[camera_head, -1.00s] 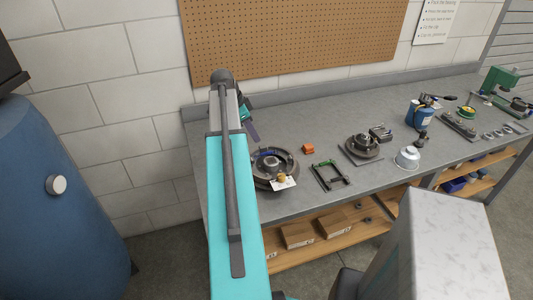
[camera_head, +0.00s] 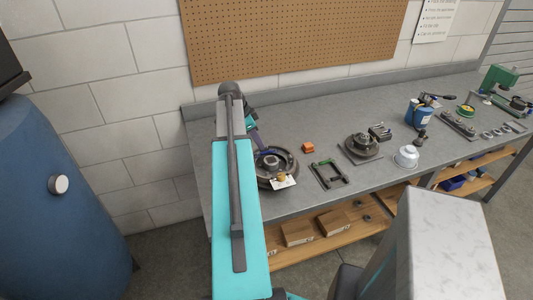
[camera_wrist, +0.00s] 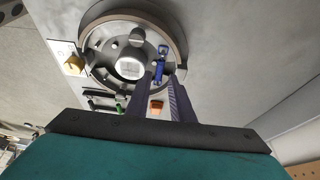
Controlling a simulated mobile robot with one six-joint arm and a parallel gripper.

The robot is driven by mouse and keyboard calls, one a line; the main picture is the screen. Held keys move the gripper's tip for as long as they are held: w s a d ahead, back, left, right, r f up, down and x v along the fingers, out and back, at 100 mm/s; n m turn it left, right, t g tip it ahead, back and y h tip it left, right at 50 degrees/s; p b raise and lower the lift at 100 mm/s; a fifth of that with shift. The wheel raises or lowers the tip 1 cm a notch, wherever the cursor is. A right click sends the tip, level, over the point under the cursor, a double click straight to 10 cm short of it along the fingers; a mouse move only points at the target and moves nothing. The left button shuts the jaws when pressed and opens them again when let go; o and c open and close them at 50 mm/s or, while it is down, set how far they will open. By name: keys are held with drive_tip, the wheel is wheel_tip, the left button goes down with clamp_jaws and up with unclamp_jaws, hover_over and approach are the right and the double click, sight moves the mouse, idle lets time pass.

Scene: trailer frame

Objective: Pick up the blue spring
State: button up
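The blue spring (camera_wrist: 161,64) shows in the wrist view as a small, narrow blue piece on the round grey brake assembly (camera_wrist: 100,22), right of its pale hub. In the head view the brake assembly (camera_head: 291,167) lies on the left part of the bench, and I cannot make out the spring clearly beside my fingers. My gripper (camera_wrist: 162,76) is open and empty, with a gap between its two dark fingers. In the wrist view the spring lies just beyond the fingertips, roughly in line with the gap. In the head view my gripper (camera_head: 258,144) hangs over the assembly's back left edge.
A tag with a yellow knob (camera_head: 283,181) is at the assembly's front. An orange block (camera_head: 308,147) and a green-and-black frame (camera_head: 328,174) lie to its right. A hub part (camera_head: 362,146) and a white bowl (camera_head: 407,157) stand further right. A wall with a pegboard (camera_head: 300,40) is behind.

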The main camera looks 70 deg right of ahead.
sight(264, 152)
drive_tip(key=shift+s+p+x, duration=0.2)
drive_tip(key=shift+p+x, duration=0.6)
drive_tip(key=shift+x, duration=0.35)
drive_tip(key=shift+p+x, duration=0.45)
drive_tip(key=shift+x, duration=0.85)
drive_tip(key=shift+w+d, duration=0.1)
drive_tip(key=shift+d, duration=0.05)
clamp_jaws()
